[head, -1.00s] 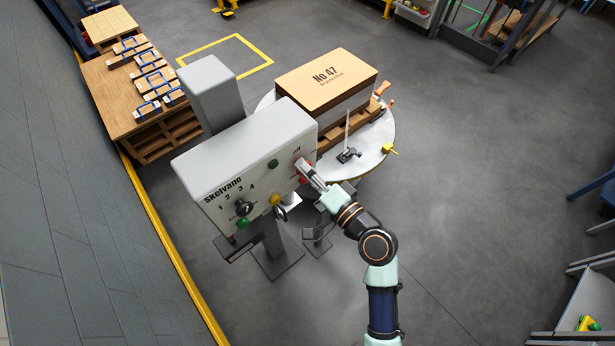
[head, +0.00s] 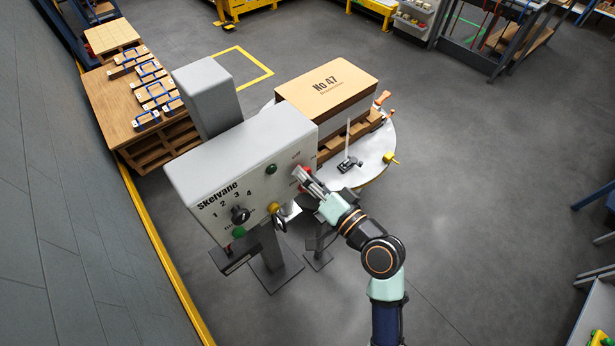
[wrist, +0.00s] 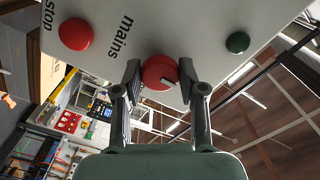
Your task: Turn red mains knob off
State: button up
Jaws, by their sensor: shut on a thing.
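The red mains knob (wrist: 157,71) is on the front of the grey-white "Skelvane" panel (head: 240,165), beside the printed word "mains". It has a pale pointer mark on its face, seen in the wrist view. My gripper (wrist: 160,82) has one finger on each side of the knob and is shut on it. In the head view my gripper (head: 305,178) reaches the panel's right end and mostly covers the knob (head: 304,172).
A red stop button (wrist: 75,34) and a green button (wrist: 238,42) flank the knob. A black selector (head: 240,214) and a yellow knob (head: 274,207) sit lower on the panel. A round table (head: 375,172) with a "No.47" box (head: 327,84) stands behind.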

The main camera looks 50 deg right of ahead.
jog(key=o, duration=1.1)
jog(key=shift+o, duration=0.2)
jog(key=s+a, duration=0.1)
jog(key=s, duration=1.1)
jog(key=shift+a, duration=0.35)
